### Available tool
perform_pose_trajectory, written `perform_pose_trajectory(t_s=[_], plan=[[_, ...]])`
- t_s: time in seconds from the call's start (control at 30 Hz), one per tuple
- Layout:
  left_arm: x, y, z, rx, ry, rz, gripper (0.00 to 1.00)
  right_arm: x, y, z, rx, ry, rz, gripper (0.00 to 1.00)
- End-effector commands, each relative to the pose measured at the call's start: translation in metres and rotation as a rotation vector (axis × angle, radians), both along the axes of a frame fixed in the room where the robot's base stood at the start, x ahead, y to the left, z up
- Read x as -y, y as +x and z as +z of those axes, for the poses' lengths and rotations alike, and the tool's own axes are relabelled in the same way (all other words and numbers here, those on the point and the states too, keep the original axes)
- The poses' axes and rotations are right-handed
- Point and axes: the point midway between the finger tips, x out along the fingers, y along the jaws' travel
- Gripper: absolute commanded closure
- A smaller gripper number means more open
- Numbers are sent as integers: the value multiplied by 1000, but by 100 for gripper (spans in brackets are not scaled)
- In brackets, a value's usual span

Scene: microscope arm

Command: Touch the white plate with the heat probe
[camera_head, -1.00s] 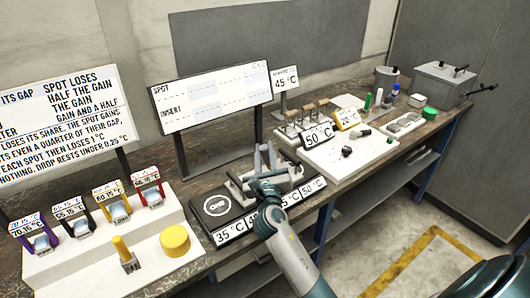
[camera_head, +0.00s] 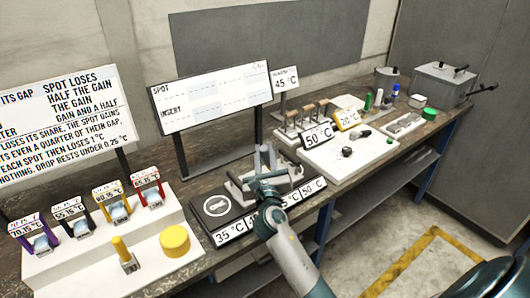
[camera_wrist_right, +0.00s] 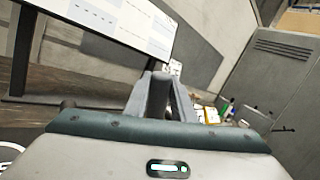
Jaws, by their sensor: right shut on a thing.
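My right gripper (camera_head: 265,155) stands over the grey fixture (camera_head: 288,180) at the front of the bench, its fingers pointing up in the picture. It is shut on a small grey thing between its fingers, also seen in the right wrist view (camera_wrist_right: 157,97). The fingers largely hide this thing, and I cannot tell whether it is the heat probe. A broad white plate (camera_head: 335,163) lies flat on the bench to the right, apart from the gripper, with small dark parts on it. My left gripper is not in view.
A black tile (camera_head: 205,222) with a white ring lies left of the gripper. Temperature labels line the front edge. A white stepped stand (camera_head: 75,265) with colored holders and a yellow cylinder (camera_head: 174,240) is at left. A sign board (camera_head: 212,97) stands behind.

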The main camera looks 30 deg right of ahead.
Motion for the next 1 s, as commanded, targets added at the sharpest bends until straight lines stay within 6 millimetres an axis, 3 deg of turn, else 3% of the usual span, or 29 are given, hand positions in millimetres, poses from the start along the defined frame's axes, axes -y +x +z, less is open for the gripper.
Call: perform_pose_trajectory(t_s=[1.0], plan=[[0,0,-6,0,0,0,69,0,0,-8,0,-1,0,100]])
